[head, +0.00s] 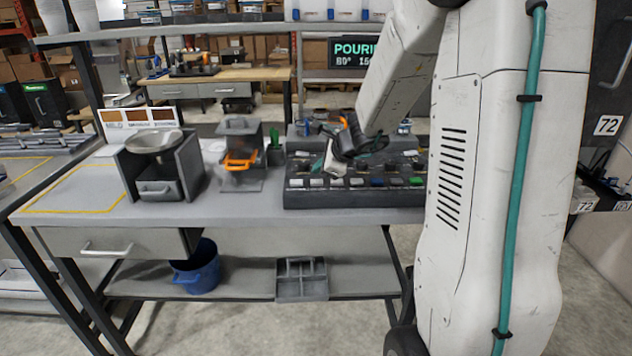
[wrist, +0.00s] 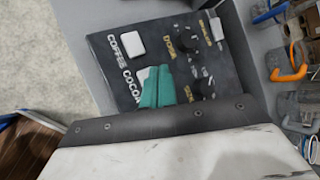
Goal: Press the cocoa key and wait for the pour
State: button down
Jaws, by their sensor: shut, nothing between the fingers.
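A dark key panel (wrist: 112,70) fills the upper middle of the wrist view, with pale labels reading COFFEE and COCOA. A white key (wrist: 132,45) sits beside the COFFEE label. The cocoa key (wrist: 144,74) shows as a pale edge beside the COCOA label, mostly hidden by my gripper (wrist: 156,72). Its teal fingers are shut together with nothing between them, with their tips over the cocoa key; I cannot tell if they press it. In the head view, a lit display (head: 355,50) reads "POURI", cut off by my arm, with "80°" below.
The grey workbench (head: 245,207) carries a bowl (head: 154,141) on a stand and an orange-handled grey device (head: 240,150). A dark box with rows of coloured pieces (head: 357,197) stands below my arm. A blue bucket (head: 197,272) sits on the lower shelf.

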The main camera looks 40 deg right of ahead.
aim_at(319, 182)
jog(key=shift+r, duration=2.15)
jog(key=shift+a, duration=0.1)
jog(key=s+a+n, duration=0.1)
jog(key=a+f+n+g+y, duration=0.1)
jog(key=s+a+n, duration=0.1)
jog(key=shift+s+f+n+y, duration=0.3)
jog(key=shift+n, duration=0.1)
jog(key=s+a+r+n+g+h, duration=0.1)
jog(key=s+a+n, duration=0.4)
jog(key=s, duration=0.5)
jog(key=s+a+r+n+g+h, duration=0.1)
jog(key=s+a+r+n+g, duration=0.2)
jog(key=s+a+n, duration=0.3)
jog(key=s+a+r+n+g, duration=0.2)
jog(key=s+a+n, duration=0.3)
jog(key=s+n, duration=0.5)
jog(key=s, duration=0.5)
jog(key=shift+a+r+n+g+h, duration=0.15)
jog(key=shift+r+n+g+h, duration=0.15)
jog(key=shift+g+h, duration=0.1)
jog(key=shift+s, duration=0.1)
